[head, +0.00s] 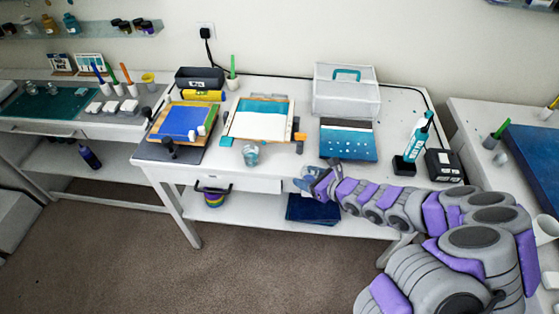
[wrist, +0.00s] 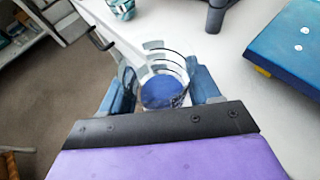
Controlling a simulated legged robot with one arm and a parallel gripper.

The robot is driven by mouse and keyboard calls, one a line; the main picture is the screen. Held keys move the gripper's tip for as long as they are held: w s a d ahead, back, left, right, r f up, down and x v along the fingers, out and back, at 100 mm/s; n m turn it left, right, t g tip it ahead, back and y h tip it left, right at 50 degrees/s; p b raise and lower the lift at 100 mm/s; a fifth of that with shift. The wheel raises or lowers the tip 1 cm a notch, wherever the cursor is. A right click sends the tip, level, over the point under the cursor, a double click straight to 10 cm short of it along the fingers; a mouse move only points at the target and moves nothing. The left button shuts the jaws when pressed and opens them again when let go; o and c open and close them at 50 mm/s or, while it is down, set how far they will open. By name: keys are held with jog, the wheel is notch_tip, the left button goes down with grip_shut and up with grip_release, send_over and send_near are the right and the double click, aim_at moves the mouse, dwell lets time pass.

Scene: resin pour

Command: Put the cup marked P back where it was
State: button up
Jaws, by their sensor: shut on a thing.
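My gripper (head: 316,180) is at the front edge of the white middle table. In the wrist view its fingers (wrist: 163,88) stand on both sides of a clear cup (wrist: 165,68) with ring-like marks and a blue bottom or contents, shut on it. I cannot read a letter on this cup. Another clear cup (head: 251,155) with a bluish tint stands on the table near the front edge, left of my gripper; a patterned cup at the top of the wrist view (wrist: 121,8) appears to be this one.
A blue panel with white dots (head: 348,143) lies just behind my gripper. A framed blue-and-white panel (head: 258,120) is left of it. A teal bottle (head: 416,138) and black box (head: 444,165) stand to the right. A narrow front strip of table is bare.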

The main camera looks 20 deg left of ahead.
aim_at(279, 164)
jog(key=w+a, duration=0.1)
jog(key=a, duration=0.2)
jog(key=w+a+b, duration=0.1)
jog(key=w+a, duration=0.1)
jog(key=a, duration=0.1)
jog(key=w+a, duration=0.1)
jog(key=a, duration=0.1)
jog(key=shift+w+a+f+b, duration=0.1)
jog(key=shift+w+a+b, duration=0.05)
jog(key=shift+a+b, duration=0.25)
jog(key=x, duration=0.1)
jog(key=b+x, duration=0.1)
jog(key=x, duration=0.1)
jog(key=shift+a+r, duration=0.15)
jog(key=shift+r, duration=0.05)
jog(key=shift+f, duration=0.35)
jog(key=shift+r, duration=0.1)
jog(key=o, duration=1.1)
